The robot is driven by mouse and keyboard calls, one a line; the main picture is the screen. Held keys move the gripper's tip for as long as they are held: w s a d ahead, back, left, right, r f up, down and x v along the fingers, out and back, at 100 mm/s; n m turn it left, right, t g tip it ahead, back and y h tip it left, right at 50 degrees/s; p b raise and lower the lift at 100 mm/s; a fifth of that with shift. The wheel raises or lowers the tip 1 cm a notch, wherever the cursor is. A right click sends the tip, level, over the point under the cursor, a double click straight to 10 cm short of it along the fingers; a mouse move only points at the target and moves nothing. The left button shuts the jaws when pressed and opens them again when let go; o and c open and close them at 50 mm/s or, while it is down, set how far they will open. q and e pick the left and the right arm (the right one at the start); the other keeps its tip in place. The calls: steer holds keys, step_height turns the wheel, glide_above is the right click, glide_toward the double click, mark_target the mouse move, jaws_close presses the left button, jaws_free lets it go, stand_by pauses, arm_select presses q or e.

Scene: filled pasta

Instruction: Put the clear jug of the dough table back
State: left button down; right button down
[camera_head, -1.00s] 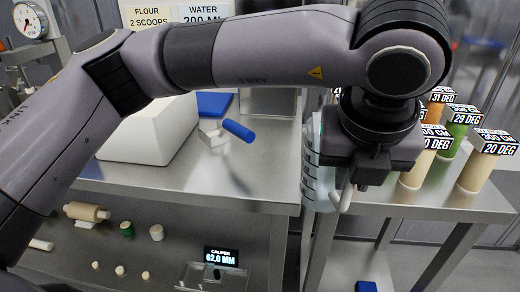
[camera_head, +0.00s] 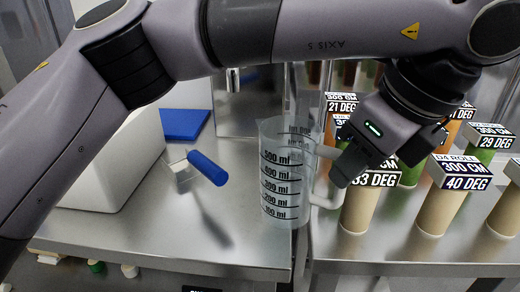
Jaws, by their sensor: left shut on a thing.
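The clear jug (camera_head: 282,185), marked in ml, is upright near the right edge of the steel table (camera_head: 150,236) on the left. I cannot tell whether its base touches the tabletop or hangs just above it. My left gripper (camera_head: 342,172) comes from the upper right and is shut on the jug's white handle, on the jug's right side. The jug looks empty. My left arm crosses the top of the view and hides part of the background. My right gripper is out of view.
A white bin (camera_head: 112,172) and a blue pad (camera_head: 185,123) are further left. On the right-hand table, several labelled rolls, including a tan one (camera_head: 440,208), stand close to my gripper.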

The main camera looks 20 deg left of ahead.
arm_select(q)
steer(key=w+a, duration=0.2)
steer(key=a, duration=0.1)
steer(key=w+a, duration=0.3)
steer(key=a, duration=0.1)
steer(key=w+a+p, duration=0.1)
steer(key=w+a, duration=0.1)
steer(key=a, duration=0.1)
steer(key=shift+w+a, duration=0.85)
steer(key=shift+a, duration=0.1)
steer(key=x, duration=0.3)
steer(key=shift+s+d+f, duration=0.15)
steer(key=shift+f, duration=0.25)
steer(key=c, duration=1)
jaws_free()
steer(key=shift+c, duration=0.2)
steer(key=shift+d+r, duration=0.1)
step_height(320, 180, up, 11)
steer(key=p, duration=0.1)
glide_above(287, 122)
steer(key=w+d, duration=0.1)
steer(key=w, duration=0.1)
steer(key=shift+s, duration=0.2)
